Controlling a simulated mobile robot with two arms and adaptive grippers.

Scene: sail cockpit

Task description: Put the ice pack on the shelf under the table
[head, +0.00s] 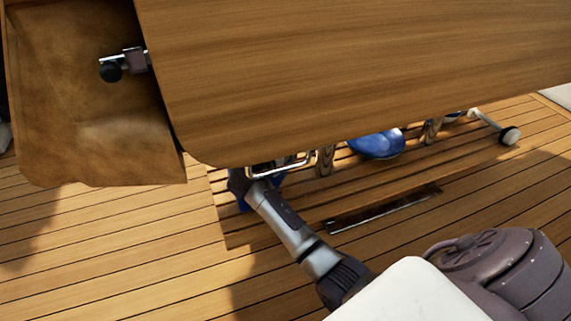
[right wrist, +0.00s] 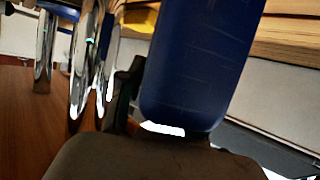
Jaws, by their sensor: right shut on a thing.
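The ice pack shows in the right wrist view as a dark blue slab (right wrist: 200,62) with a pale lower edge, close in front of the camera. My right gripper (head: 258,178) is shut on it. In the head view only small blue bits show around the gripper, at the front left edge of the table (head: 340,65); the tabletop hides the rest. A low slatted wooden shelf (head: 330,195) lies under the table. I cannot tell whether the pack touches it. My left gripper is not in view.
A blue rounded thing (head: 378,145) sits under the table, right of my gripper. A bent metal rail (head: 290,168) is beside the gripper. A white bar with a dark round end (head: 508,135) sticks out at right. Bare planked deck (head: 110,235) lies at left.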

